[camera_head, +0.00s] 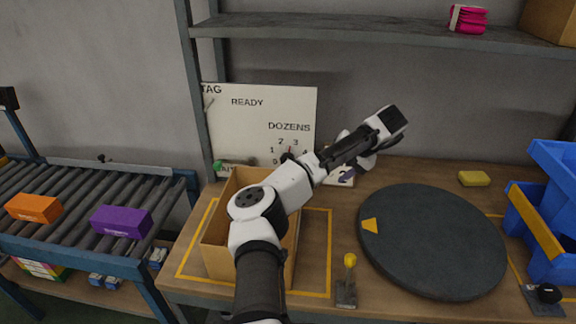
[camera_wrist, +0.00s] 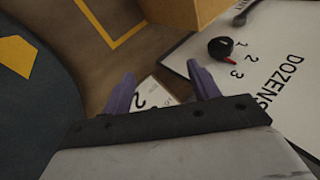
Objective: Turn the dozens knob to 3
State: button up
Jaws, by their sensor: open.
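The dozens knob (camera_wrist: 221,47) is a dark round knob with a red pointer on a white panel (camera_head: 262,112) marked DOZENS. In the wrist view the pointer is close to the printed 2 and 3, but I cannot tell exactly which it meets. In the head view the knob is partly hidden by my arm. My gripper (camera_wrist: 160,72) is open with purple fingers, apart from the knob, which lies beyond the right finger. A white surface with a dark numeral shows between the fingers.
An open cardboard box (camera_head: 219,235) stands below the panel. A dark turntable (camera_head: 435,245), a yellow-topped lever (camera_head: 349,262), a yellow block (camera_head: 474,178) and a blue bin (camera_head: 552,180) are to the right. A roller conveyor (camera_head: 70,190) with an orange box (camera_head: 34,208) and purple box (camera_head: 121,221) is left.

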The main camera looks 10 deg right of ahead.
jog(key=w+a+r+n+h+b, duration=0.1)
jog(key=w+a+r+h+b, duration=0.15)
jog(key=a+r, duration=0.2)
jog(key=n+h, duration=0.1)
jog(key=h, duration=0.3)
send_near(288, 157)
jog(key=p+x, duration=0.2)
jog(key=x, duration=0.8)
jog(key=shift+w+a+f+p, duration=0.1)
jog(key=shift+w+f+p, duration=0.05)
jog(key=shift+f+p, duration=0.15)
jog(key=shift+r, duration=0.1)
jog(key=c, duration=1)
jog(key=shift+o, duration=0.2)
jog(key=shift+d+t+y+p, duration=0.2)
jog(key=shift+t+y+p, duration=0.1)
jog(key=shift+y, duration=1.05)
